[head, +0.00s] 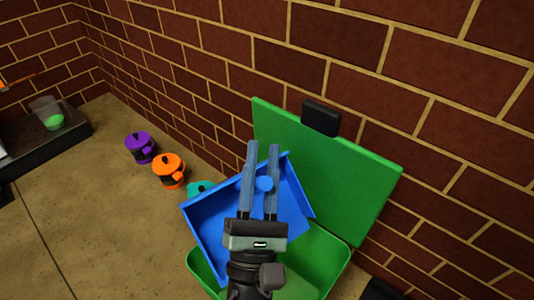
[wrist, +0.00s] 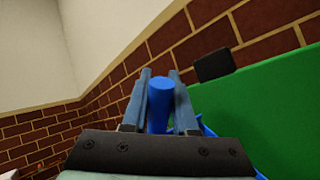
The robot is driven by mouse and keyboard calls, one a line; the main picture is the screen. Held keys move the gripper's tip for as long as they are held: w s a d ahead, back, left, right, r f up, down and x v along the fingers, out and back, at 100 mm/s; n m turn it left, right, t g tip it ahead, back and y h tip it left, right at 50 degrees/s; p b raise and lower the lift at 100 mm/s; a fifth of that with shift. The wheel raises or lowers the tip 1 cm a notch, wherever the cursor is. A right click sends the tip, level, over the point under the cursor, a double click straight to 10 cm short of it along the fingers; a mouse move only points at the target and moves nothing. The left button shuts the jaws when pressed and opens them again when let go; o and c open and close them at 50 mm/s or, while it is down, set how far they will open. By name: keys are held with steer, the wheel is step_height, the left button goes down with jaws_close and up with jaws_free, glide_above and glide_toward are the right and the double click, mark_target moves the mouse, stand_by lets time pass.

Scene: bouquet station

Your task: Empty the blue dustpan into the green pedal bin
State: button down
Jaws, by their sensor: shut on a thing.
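The blue dustpan (head: 215,218) is tilted over the open green pedal bin (head: 333,252) in the head view. My gripper (head: 264,160) is shut on the dustpan's round blue handle, which shows between the fingers in the wrist view (wrist: 160,98). The bin's green lid (head: 340,180) stands raised behind the dustpan, near the brick wall, and also fills the right of the wrist view (wrist: 270,108). My gripper and the dustpan hide much of the bin's inside. I see no debris in the visible part of the pan or the bin.
Purple (head: 140,147), orange (head: 168,170) and teal (head: 199,188) lidded pots stand in a row left of the dustpan, the teal one partly hidden. A clear jug (head: 48,112) with something green inside stands on a dark ledge at far left. The brick wall (head: 340,40) runs behind. The floor at left is clear.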

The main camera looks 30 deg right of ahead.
steer(key=w+n+y+p, duration=0.1)
steer(key=w+p, duration=0.1)
steer(key=w+f+n+y+p, duration=0.1)
steer(key=w+p, duration=0.1)
steer(key=p, duration=0.1)
steer(key=w+n+g+y+p, duration=0.1)
steer(key=w+p, duration=0.1)
steer(key=p, duration=0.1)
steer(key=shift+w+a+f+n+y, duration=0.15)
steer(key=shift+w+a+n+y, duration=0.05)
steer(key=shift+a+n+y, duration=0.1)
steer(key=w+f+n+g+y+p, duration=0.2)
steer(key=w+p, duration=0.5)
steer(key=p, duration=0.4)
steer(key=shift+w+a+f+n+g+y, duration=0.15)
steer(key=shift+a+f+n+g+y, duration=0.15)
steer(key=shift+f+n+g, duration=0.35)
steer(key=shift+f, duration=0.2)
